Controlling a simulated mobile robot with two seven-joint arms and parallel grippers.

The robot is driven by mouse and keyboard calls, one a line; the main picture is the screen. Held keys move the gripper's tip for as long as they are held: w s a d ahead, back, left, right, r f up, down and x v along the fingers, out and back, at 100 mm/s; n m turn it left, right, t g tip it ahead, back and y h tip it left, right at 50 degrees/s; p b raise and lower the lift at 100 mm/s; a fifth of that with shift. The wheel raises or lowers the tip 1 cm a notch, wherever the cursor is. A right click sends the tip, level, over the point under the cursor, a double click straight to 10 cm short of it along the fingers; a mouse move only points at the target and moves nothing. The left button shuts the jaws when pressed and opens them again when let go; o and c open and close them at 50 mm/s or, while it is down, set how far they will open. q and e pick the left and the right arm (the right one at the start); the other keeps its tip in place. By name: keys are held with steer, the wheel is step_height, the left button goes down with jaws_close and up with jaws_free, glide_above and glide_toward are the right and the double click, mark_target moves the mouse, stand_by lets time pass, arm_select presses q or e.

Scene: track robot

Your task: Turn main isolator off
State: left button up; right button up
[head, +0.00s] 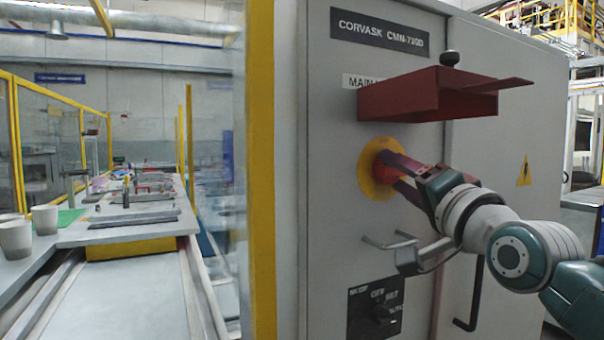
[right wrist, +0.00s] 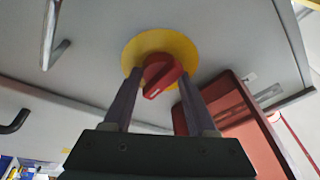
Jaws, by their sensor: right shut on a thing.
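The main isolator is a red rotary knob (right wrist: 163,73) on a round yellow plate (right wrist: 142,48), on the front of a grey cabinet (head: 335,200). The yellow plate also shows in the head view (head: 369,181), with the knob mostly hidden behind the fingers. My right gripper (head: 392,168) is shut on the red knob, one finger on each side of it in the right wrist view (right wrist: 160,82). A white mark shows on the knob's face. A red box-like cover (head: 400,101) juts out just above the knob, below a partly hidden "MAIN" label (head: 357,82). My left gripper is out of view.
A black door handle (head: 475,295) is at the lower right. A yellow post (head: 261,150) edges the cabinet at left. Several cups (head: 45,219) stand on a bench at far left.

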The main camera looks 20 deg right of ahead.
steer(key=shift+c, duration=0.7)
steer(key=shift+f+n, duration=0.1)
steer(key=shift+n, duration=0.2)
steer(key=n+y+b, duration=0.1)
steer(key=n, duration=0.1)
steer(key=n+b, duration=0.1)
steer(key=n, duration=0.1)
steer(key=shift+d+n+t+y, duration=0.1)
steer(key=shift+n+t+y, duration=0.2)
steer(key=shift+t+y, duration=0.1)
steer(key=n+y, duration=0.1)
steer(key=n, duration=0.2)
steer(key=n+y+b, duration=0.1)
steer(key=n, duration=0.2)
steer(key=shift+d+y, duration=0.15)
steer(key=shift+y, duration=0.15)
steer(key=n+y, duration=0.1)
steer(key=n, duration=0.2)
steer(key=n+y, duration=0.1)
steer(key=n, duration=0.2)
steer(key=shift+d, duration=0.1)
steer(key=shift+d+n+g+y+p, duration=0.1)
steer(key=shift+n+g+y+p, duration=0.25)
steer(key=shift+n, duration=1.05)
steer(key=shift+n+g+y+p, duration=0.15)
steer(key=shift+n+g+y, duration=0.35)
steer(key=shift+n, duration=0.9)
